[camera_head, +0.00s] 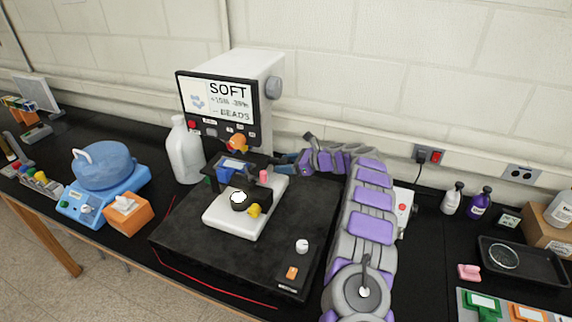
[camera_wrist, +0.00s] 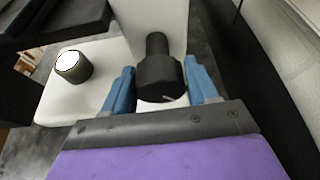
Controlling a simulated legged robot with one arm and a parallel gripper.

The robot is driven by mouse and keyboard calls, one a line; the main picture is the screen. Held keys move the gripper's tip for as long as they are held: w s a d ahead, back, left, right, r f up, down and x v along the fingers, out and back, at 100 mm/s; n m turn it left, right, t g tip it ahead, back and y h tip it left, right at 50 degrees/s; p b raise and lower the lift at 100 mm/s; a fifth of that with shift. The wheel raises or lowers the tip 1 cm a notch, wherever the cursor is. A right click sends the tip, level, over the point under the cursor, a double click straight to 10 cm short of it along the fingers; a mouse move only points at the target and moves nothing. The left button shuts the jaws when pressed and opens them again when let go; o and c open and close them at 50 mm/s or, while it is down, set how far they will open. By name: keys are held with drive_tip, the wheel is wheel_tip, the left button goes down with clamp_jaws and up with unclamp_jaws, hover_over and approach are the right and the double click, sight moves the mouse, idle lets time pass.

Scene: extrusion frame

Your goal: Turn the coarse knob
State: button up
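In the wrist view, a dark stepped knob (camera_wrist: 160,78), likely the coarse knob, sticks out from the white upright (camera_wrist: 160,20) of the microscope. It has a wide near part and a narrower part behind. My gripper (camera_wrist: 159,68) is open, with one blue finger on each side of the knob. A narrow gap shows on both sides, so the fingers appear not to press on it. In the head view, my gripper (camera_head: 286,161) is at the back right of the microscope (camera_head: 228,218). There, the knob between my fingers is hidden.
The microscope stands on a black slab (camera_head: 185,235). The display box (camera_head: 262,68) is close behind and a white jug (camera_head: 186,150) is to the left. In the wrist view, a black cylinder with a white top (camera_wrist: 72,66) stands on the white base.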

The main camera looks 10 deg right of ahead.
drive_tip(key=c, duration=0.5)
drive_tip(key=shift+a+n+t+b, duration=0.1)
drive_tip(key=shift+n+t+b, duration=0.25)
drive_tip(key=shift+b, duration=0.25)
drive_tip(key=shift+n+t+h+b, duration=0.3)
drive_tip(key=shift+n+t+b, duration=0.05)
drive_tip(key=shift+n+b, duration=0.55)
drive_tip(key=o, duration=1)
drive_tip(key=shift+c, duration=0.2)
drive_tip(key=p+v, duration=0.2)
drive_tip(key=v, duration=1.5)
drive_tip(key=shift+d+p, duration=0.3)
drive_tip(key=shift+s+f, duration=0.1)
drive_tip(key=shift+s, duration=0.05)
